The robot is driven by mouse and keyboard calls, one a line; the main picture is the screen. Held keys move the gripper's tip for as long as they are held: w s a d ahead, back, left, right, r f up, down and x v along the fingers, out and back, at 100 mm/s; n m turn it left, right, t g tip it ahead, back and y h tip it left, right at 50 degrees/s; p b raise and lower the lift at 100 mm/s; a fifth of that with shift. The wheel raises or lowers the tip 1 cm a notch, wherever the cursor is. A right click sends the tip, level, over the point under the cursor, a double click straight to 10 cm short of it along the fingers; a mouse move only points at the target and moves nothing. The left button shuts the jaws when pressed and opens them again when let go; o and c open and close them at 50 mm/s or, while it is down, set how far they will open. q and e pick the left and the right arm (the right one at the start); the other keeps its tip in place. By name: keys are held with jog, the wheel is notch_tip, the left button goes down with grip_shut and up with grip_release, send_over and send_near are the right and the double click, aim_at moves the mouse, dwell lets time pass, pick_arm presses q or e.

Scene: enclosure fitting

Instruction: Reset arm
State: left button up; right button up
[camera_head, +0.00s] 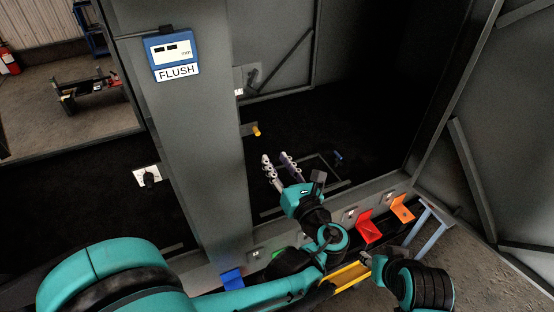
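My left arm comes in from the lower left, bends near the bottom middle and reaches forward into the dark enclosure. Its gripper (277,160) is at the far end, with two pale fingers apart and nothing visible between them. Below the fingers is the teal and black wrist.
A grey post carries a blue meter (171,51) and a FLUSH label (177,72). A yellow peg (256,131) is left of the gripper. Blue (232,279), red (368,228) and orange (402,209) pieces line the front sill. A grey door (510,140) stands right.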

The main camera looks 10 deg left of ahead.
pick_arm(q)
jog(key=s+a+f+n+g+h+b, duration=0.35)
jog(key=s+a+f+n+g, duration=0.25)
jog(key=a+f+n, duration=0.6)
jog(key=s+d+f+n+g+h+b, duration=0.1)
jog(key=s+f+n+h, duration=0.2)
jog(key=n, duration=0.6)
jog(key=s+d+f+n+h+b, duration=0.2)
jog(key=s+f+n+h, duration=0.1)
jog(key=s+n, duration=0.4)
jog(key=n, duration=0.3)
jog(key=shift+s+g, duration=0.25)
jog(key=shift+g, duration=0.15)
jog(key=shift+f+h, duration=0.1)
jog(key=shift+h, duration=0.15)
